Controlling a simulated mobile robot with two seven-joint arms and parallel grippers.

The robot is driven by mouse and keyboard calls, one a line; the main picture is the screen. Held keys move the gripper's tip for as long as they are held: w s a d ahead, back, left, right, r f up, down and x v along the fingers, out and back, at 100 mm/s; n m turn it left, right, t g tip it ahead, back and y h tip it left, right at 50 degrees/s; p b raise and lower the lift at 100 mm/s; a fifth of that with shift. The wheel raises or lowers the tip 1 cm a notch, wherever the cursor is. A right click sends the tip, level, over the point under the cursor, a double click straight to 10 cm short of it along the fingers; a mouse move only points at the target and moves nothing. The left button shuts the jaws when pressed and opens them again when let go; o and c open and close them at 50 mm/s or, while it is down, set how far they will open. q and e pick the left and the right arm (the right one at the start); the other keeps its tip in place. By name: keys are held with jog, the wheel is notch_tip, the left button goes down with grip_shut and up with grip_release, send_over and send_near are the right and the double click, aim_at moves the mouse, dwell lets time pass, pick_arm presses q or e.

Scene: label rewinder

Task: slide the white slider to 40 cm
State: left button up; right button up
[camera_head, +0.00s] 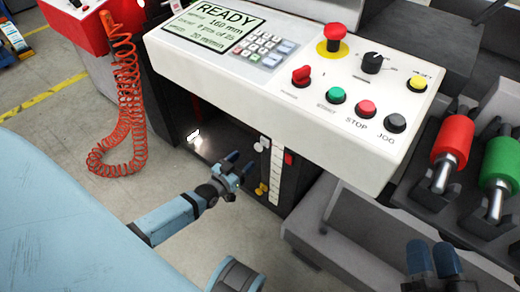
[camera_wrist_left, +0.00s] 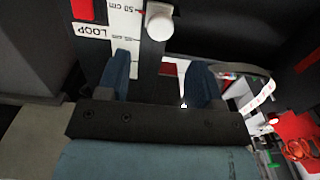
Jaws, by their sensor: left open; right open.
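The white slider (camera_head: 260,145) is a round white knob near the top of a dark slot, left of a white vertical scale (camera_head: 275,172) on the machine's front. In the left wrist view the slider (camera_wrist_left: 160,20) stands out beside the scale (camera_wrist_left: 124,22), close to its "50 cm" mark. My left gripper (camera_head: 240,168) is open and empty, in front of the slot and below the slider. In the left wrist view the slider shows beyond the gap between its blue fingers (camera_wrist_left: 161,78), apart from them. My right gripper (camera_head: 433,259) is open and empty at the lower right.
The control console (camera_head: 290,85) overhangs above. Red (camera_head: 452,140) and green (camera_head: 499,163) rollers stand at the right. Open floor lies to the left.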

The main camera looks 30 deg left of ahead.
aim_at(257, 148)
pick_arm(q)
jog(key=w, duration=0.3)
jog(key=w+b, duration=0.1)
jog(key=w, duration=0.1)
jog(key=w+b, duration=0.1)
jog(key=w, duration=0.2)
jog(key=shift+w+d, duration=0.3)
jog(key=shift+d, duration=0.05)
pick_arm(e)
jog(key=shift+g, duration=0.9)
notch_tip(257, 148, down, 4)
jog(key=shift+a+f, duration=0.15)
jog(key=shift+f, duration=0.05)
